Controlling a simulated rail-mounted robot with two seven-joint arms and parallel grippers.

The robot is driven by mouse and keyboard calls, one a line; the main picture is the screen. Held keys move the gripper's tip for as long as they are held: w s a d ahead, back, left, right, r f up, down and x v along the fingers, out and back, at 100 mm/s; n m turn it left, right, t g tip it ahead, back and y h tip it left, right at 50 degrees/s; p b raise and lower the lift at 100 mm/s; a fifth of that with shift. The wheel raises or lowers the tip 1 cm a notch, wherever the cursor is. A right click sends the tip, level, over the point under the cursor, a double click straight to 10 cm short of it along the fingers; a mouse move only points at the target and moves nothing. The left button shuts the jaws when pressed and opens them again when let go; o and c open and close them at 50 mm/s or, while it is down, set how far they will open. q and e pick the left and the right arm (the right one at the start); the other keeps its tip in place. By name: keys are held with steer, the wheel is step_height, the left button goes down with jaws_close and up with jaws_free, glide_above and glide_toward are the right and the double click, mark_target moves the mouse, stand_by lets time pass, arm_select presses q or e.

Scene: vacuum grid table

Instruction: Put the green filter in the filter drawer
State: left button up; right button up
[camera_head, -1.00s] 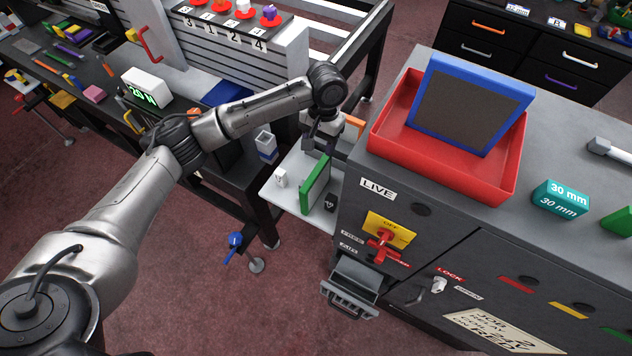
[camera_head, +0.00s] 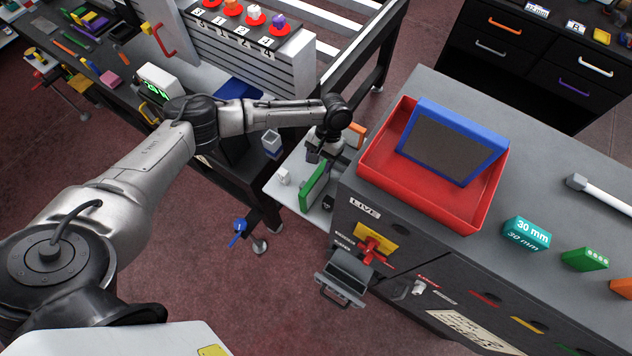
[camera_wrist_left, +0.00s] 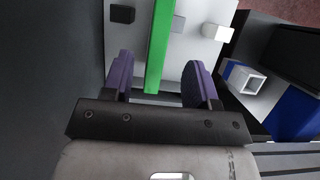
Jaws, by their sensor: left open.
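The green filter (camera_head: 314,187) stands upright as a thin panel on a white shelf (camera_head: 284,200) between the grey cabinet and the bench. In the left wrist view the green filter (camera_wrist_left: 159,40) runs between the two purple fingers of my left gripper (camera_wrist_left: 160,68), with a gap on each side. In the head view my left gripper (camera_head: 320,152) is just behind the filter's far end, open. A small grey drawer (camera_head: 345,272) with a handle juts from the cabinet front, below a red switch; whether it is the filter drawer I cannot tell. My right gripper is out of view.
The grey cabinet (camera_head: 400,235) stands close to the right of the shelf. On it are a red tray (camera_head: 385,180) with a blue-framed panel (camera_head: 450,145), a teal block (camera_head: 526,233) and a green block (camera_head: 585,259). Small white (camera_head: 284,176) and black blocks flank the filter.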

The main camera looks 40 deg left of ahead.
mark_target(317, 173)
arm_select(q)
steer(key=shift+p+x, duration=0.5)
steer(key=shift+x, duration=3.4)
steer(key=shift+w+f, duration=0.1)
steer(key=shift+f, duration=0.15)
jaws_close()
